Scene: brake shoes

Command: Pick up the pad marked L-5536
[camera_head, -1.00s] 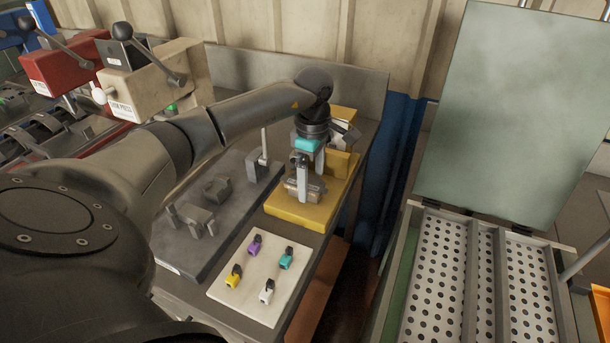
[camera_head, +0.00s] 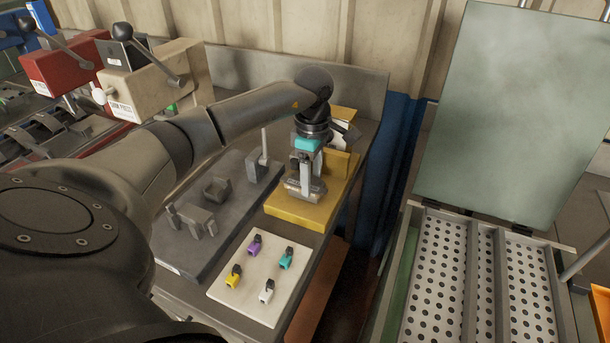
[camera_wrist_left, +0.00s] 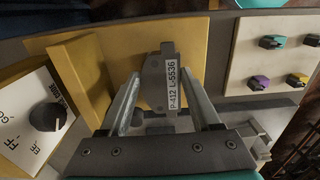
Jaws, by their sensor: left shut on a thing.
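The pad marked L-5536 (camera_wrist_left: 165,78) is a grey block with a white label reading "P-412 L-5536" in the left wrist view. My left gripper (camera_wrist_left: 165,100) is shut on it, one finger on each side. In the head view the pad (camera_head: 313,190) is at the lower end of my left gripper (camera_head: 306,182), over the yellow fixture (camera_head: 297,217). I cannot tell whether the pad touches the fixture. My right gripper is not in view.
A pale board (camera_head: 255,304) with several small coloured pieces lies in front. A dark plate (camera_head: 188,262) with grey metal parts is left of the fixture. A white box with a dark knob (camera_wrist_left: 45,116) stands beside the fixture. A perforated bin (camera_head: 440,285) is at right.

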